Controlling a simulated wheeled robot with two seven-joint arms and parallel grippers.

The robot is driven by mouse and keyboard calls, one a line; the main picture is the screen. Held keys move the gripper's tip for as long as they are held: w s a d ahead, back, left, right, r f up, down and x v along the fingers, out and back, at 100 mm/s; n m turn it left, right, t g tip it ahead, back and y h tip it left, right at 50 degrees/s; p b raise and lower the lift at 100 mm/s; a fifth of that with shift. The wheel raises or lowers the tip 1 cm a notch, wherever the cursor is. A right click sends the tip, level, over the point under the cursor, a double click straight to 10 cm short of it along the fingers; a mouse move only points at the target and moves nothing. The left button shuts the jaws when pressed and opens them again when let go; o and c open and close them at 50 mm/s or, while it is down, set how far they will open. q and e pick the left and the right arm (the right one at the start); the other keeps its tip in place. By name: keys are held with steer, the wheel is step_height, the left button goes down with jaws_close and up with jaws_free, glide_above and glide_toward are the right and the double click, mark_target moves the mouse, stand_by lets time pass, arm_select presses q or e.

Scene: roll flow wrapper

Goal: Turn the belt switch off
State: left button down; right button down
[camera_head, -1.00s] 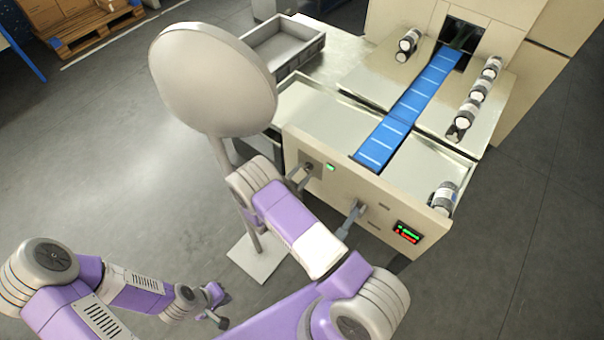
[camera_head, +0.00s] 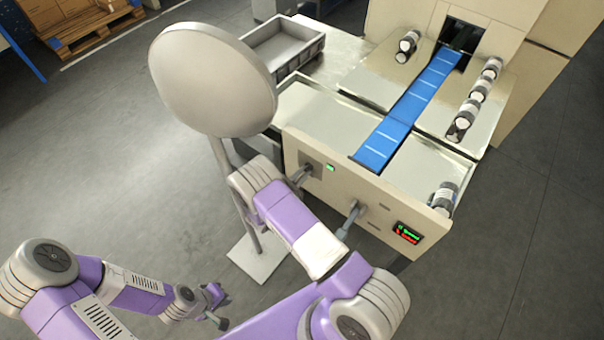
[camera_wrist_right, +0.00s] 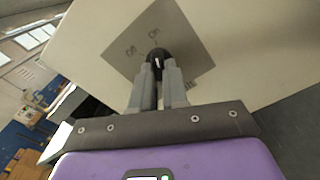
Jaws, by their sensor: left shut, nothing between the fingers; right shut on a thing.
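My right gripper (camera_wrist_right: 160,75) is shut on the knob, one finger on either side. In the head view my right gripper (camera_head: 304,173) is at the switch plate (camera_head: 318,164) on the cream machine front. A green light (camera_head: 330,168) beside the plate is lit. The blue belt (camera_head: 405,112) runs back into the machine opening. My left gripper (camera_head: 218,316) is shut and empty, low at the left, away from the machine.
A small display (camera_head: 408,233) shows green and red text. A grey handle (camera_head: 352,214) sticks out of the front panel. A large round disc on a pole (camera_head: 212,80) stands left. A grey tray (camera_head: 285,45) stands behind.

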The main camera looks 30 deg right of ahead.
steer(key=n, duration=0.5)
steer(key=shift+n+b, duration=0.3)
steer(key=shift+n, duration=0.1)
steer(key=n, duration=0.5)
steer(key=shift+s+n, duration=0.15)
steer(key=shift+n, duration=0.25)
steer(key=c, duration=1.1)
jaws_free()
steer(key=shift+c, duration=0.2)
steer(key=p+v, duration=0.1)
steer(key=v, duration=0.6)
steer(key=shift+a, duration=0.2)
